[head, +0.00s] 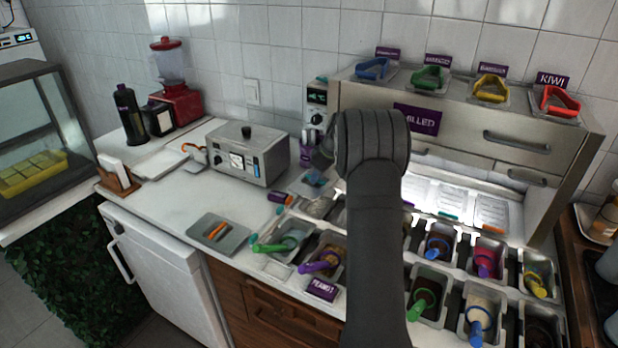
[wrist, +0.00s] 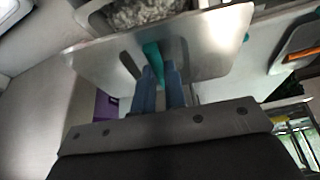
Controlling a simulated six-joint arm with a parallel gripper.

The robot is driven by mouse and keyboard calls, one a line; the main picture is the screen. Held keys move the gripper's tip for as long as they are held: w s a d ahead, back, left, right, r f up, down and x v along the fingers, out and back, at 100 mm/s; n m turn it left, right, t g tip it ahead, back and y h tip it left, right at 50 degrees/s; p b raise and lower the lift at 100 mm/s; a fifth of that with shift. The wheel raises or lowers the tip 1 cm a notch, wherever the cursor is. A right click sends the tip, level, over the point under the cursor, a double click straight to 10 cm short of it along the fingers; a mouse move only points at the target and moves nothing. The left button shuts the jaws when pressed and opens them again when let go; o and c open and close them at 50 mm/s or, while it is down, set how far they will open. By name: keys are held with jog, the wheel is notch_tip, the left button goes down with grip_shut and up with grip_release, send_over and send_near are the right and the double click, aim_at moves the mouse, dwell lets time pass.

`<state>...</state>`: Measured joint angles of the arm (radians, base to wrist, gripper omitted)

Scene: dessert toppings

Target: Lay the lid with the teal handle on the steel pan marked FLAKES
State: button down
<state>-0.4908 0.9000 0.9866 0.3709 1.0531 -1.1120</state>
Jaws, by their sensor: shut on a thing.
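The steel lid (wrist: 215,50) with the teal handle (wrist: 153,62) fills the upper middle of the wrist view. My gripper (wrist: 161,75) is shut on the teal handle, with a blue finger on each side. A steel pan with grey flaky contents (wrist: 145,11) shows just past the lid's far edge; the lid hides part of it. I cannot tell whether lid and pan touch. In the head view what looks like the same grey-filled pan (head: 318,207) is left of my arm.
A lid with an orange handle (head: 218,232) lies on the counter at left. Several topping pans with coloured scoops, such as the green-handled scoop (head: 268,247), crowd the front. A grey appliance (head: 250,157) stands behind.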

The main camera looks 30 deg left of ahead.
aim_at(320, 185)
jog(key=shift+w+d+n+g, duration=0.3)
jog(key=shift+w+n, duration=0.25)
jog(key=shift+n, duration=0.15)
jog(key=shift+f, duration=2.7)
jog(key=shift+f, duration=1.1)
jog(key=c, duration=1.4)
grip_release()
jog(key=shift+o, duration=0.4)
jog(key=shift+r, duration=0.4)
jog(key=shift+r, duration=1.1)
jog(key=shift+r, duration=0.15)
